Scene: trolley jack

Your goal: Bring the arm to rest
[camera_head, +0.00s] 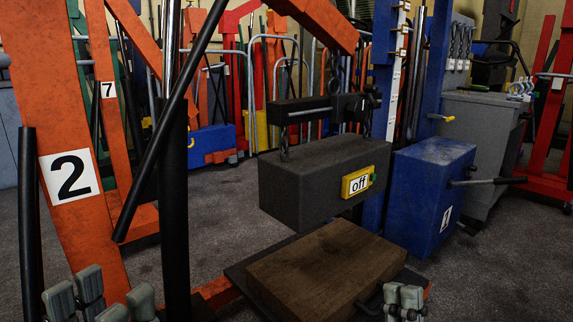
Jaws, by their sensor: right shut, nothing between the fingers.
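My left gripper (102,298) shows at the bottom left, its grey finger pads spread apart with nothing seen between them. It is in front of the orange post marked 2 (85,215). My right gripper (403,299) shows at the bottom right, its two fingers close together, shut and empty. It is just right of a small dark handle (369,306) at the front of the wooden block (322,268); I cannot tell whether they touch. The block lies on a dark plate (245,277). Most of both arms is out of view.
A dark grey box (315,178) with a yellow "off" sign (357,183) hangs on chains above the block. A slanted black bar (165,135) and a dark upright post (174,220) stand near the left gripper. A blue box (428,190) stands right. Grey floor (500,270) is clear at lower right.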

